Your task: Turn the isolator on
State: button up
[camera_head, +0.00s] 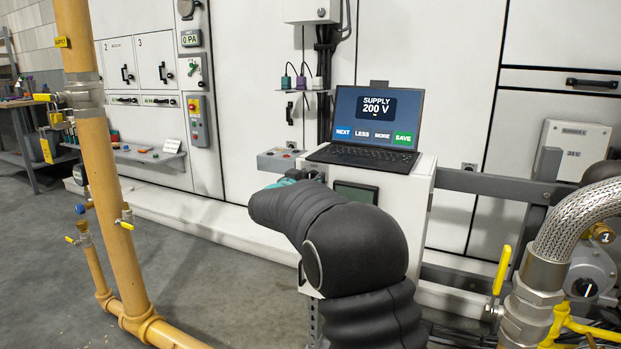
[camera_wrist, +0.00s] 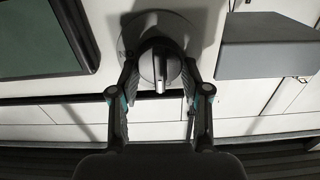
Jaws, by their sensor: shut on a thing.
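The isolator shows in the wrist view as a dark round rotary switch (camera_wrist: 158,23) with a grey knob (camera_wrist: 159,70) standing out from a white panel. The knob's raised ridge runs up and down in the picture. My gripper (camera_wrist: 160,78) has one finger on each side of the knob and is shut on it. In the head view my dark arm hides the isolator, and only a little of my gripper (camera_head: 290,178) shows at the white cabinet's left edge.
A dark panel screen (camera_wrist: 38,38) lies left of the knob, a grey box (camera_wrist: 266,46) right of it. A laptop (camera_head: 366,125) reading "SUPPLY 200 V" stands on the cabinet (camera_head: 421,190). Yellow pipes (camera_head: 104,190) rise at left; a braided hose (camera_head: 570,225) is at right.

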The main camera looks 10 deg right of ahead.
jog(key=m, duration=0.4)
jog(key=shift+s+d+f+b, duration=0.1)
jog(key=shift+s+d+b, duration=0.05)
jog(key=shift+d+b, duration=0.15)
jog(key=m+b, duration=0.1)
jog(key=m, duration=0.3)
jog(key=shift+s+d+f+m+b, duration=0.1)
jog(key=shift+f+m+b, duration=0.05)
jog(key=shift+m+b, duration=0.25)
jog(key=m+b, duration=0.2)
jog(key=m, duration=0.1)
jog(key=m+b, duration=0.1)
jog(key=m, duration=0.1)
jog(key=shift+s+d+f, duration=0.1)
jog(key=shift+f, duration=0.2)
jog(key=shift+m+b, duration=0.55)
jog(key=shift+m, duration=1.25)
jog(key=o, duration=1.1)
jog(key=shift+d, duration=0.1)
jog(key=shift+o, duration=0.2)
